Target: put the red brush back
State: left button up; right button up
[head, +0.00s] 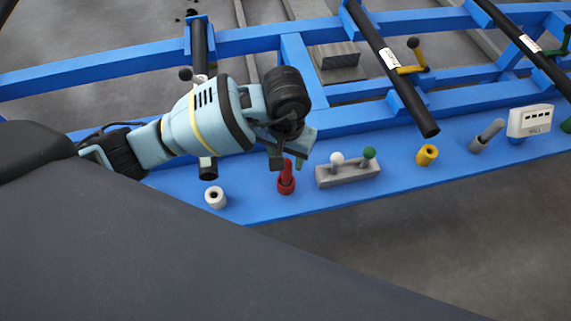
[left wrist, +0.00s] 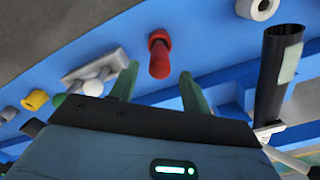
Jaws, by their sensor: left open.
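The red brush (head: 287,166) stands upright in a red round holder (head: 286,186) on the blue ledge, its upper end partly behind my gripper's fingers. In the left wrist view, the red brush (left wrist: 160,64) points toward the camera, with the red holder (left wrist: 157,38) around its far end. My left gripper (head: 288,160) is open and empty, just above and around the top of the brush. In the left wrist view, the fingers (left wrist: 157,88) stand on either side of the brush with gaps between. My right gripper is not in view.
A white empty holder (head: 215,197) is left of the red one. A grey block (head: 347,175) with white and green knobs is close on the right. Farther right are a yellow holder (head: 427,155) and a white box (head: 529,121). Black tubes (head: 395,70) cross the blue frame behind.

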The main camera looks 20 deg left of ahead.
pick_arm(q)
notch_tip(320, 180, up, 5)
jog(key=shift+r, duration=0.1)
dwell(0.5)
